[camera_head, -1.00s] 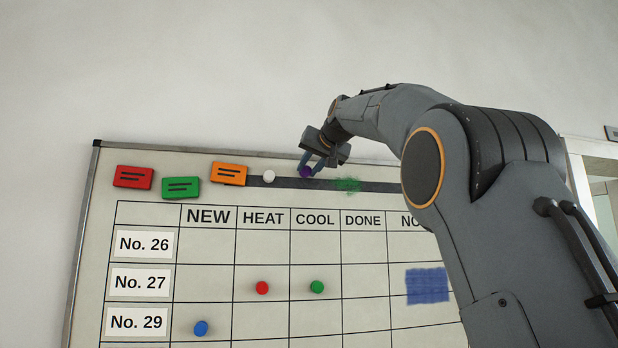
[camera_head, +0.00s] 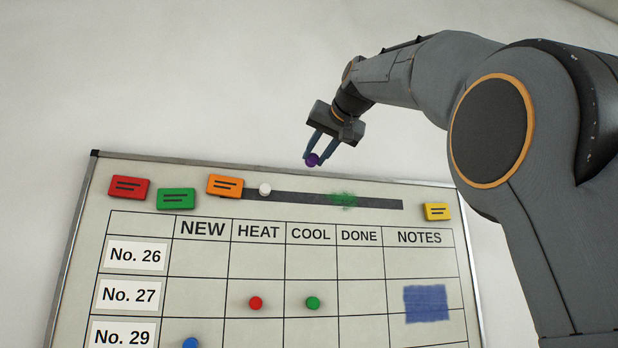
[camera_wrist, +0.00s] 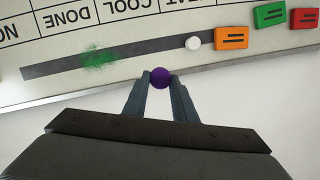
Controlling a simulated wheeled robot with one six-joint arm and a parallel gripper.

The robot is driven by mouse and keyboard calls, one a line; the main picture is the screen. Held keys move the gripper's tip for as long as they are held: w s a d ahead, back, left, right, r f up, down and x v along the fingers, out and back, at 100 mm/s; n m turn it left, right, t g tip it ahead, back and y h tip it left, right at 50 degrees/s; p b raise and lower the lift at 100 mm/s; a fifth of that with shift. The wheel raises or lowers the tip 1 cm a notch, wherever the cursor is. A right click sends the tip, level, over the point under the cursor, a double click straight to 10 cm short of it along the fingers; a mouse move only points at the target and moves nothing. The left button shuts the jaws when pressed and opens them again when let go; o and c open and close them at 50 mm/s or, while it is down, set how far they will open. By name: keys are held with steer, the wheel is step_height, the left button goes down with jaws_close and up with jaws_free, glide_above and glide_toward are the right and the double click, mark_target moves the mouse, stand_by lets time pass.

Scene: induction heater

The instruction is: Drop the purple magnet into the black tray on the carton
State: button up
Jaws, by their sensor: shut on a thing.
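The purple magnet (camera_head: 312,160) is held between the fingertips of my gripper (camera_head: 313,155), in front of the whiteboard's top edge. In the wrist view the purple magnet (camera_wrist: 160,77) sits between the two finger ends of my gripper (camera_wrist: 160,84), overlapping the board's frame in the picture. It appears clear of the board. The black tray and the carton are not in view.
The whiteboard (camera_head: 210,262) has a dark magnetic strip (camera_head: 300,197) with a white magnet (camera_head: 265,189) on it. Red, green, orange and yellow card magnets (camera_head: 437,211) sit along the top. Red (camera_head: 256,303) and green (camera_head: 312,303) magnets sit in the grid. Plain wall lies above.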

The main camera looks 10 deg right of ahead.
steer(key=s+b, duration=0.3)
steer(key=s, duration=1.1)
stand_by(0.4)
steer(key=shift+w, duration=0.1)
steer(key=w, duration=0.6)
steer(key=shift+p, duration=0.45)
